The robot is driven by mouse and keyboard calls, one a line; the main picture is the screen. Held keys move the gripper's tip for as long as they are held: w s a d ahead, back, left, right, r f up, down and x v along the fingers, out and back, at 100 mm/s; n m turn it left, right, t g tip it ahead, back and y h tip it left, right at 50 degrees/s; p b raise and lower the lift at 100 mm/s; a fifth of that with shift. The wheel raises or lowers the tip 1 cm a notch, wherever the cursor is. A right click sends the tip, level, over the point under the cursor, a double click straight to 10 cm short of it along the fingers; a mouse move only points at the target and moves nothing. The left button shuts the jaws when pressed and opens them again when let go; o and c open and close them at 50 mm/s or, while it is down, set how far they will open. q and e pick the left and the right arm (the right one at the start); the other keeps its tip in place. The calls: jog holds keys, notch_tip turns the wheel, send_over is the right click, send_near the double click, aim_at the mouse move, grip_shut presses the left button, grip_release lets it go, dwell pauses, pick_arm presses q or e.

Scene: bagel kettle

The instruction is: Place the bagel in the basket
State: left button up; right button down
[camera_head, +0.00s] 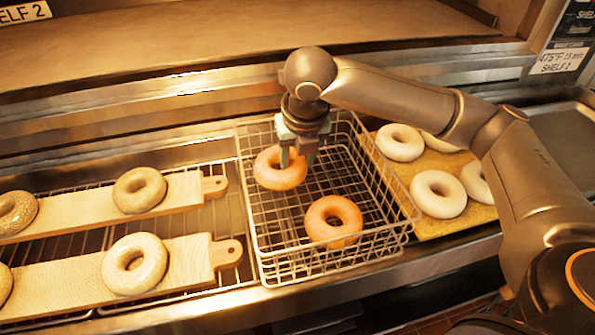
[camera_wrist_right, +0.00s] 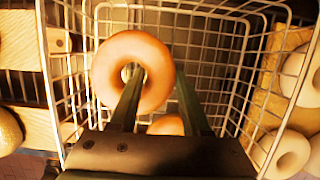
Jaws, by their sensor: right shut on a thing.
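My right gripper (camera_head: 299,158) is shut on an orange-brown bagel (camera_head: 268,172) inside the upper left part of the wire basket (camera_head: 262,258). In the right wrist view one finger passes at the bagel's hole and the other lies along its right side; the held bagel (camera_wrist_right: 104,72) shows nearly whole. I cannot tell whether it touches the basket floor. A second orange-brown bagel (camera_head: 333,221) lies in the basket's lower middle, and is partly hidden by the fingers in the right wrist view (camera_wrist_right: 166,125). My left gripper is not in view.
Seeded bagels (camera_head: 134,263) lie on two wooden boards (camera_head: 186,262) on a rack at the left. Pale bagels (camera_head: 438,194) lie on a tan tray (camera_head: 425,226) right of the basket. The basket's wire walls surround my right gripper. A shelf ledge (camera_head: 200,40) runs behind.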

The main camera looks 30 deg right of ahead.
jog(key=shift+s+x, duration=0.2)
jog(key=shift+x, duration=0.65)
jog(key=shift+s+x, duration=0.15)
jog(key=shift+x, duration=0.7)
jog(key=shift+f, duration=0.2)
jog(key=shift+c, duration=1.8)
grip_release()
jog(key=p+v, duration=0.1)
jog(key=v, duration=1.1)
jog(key=shift+r+p, duration=0.15)
jog(key=shift+p, duration=0.15)
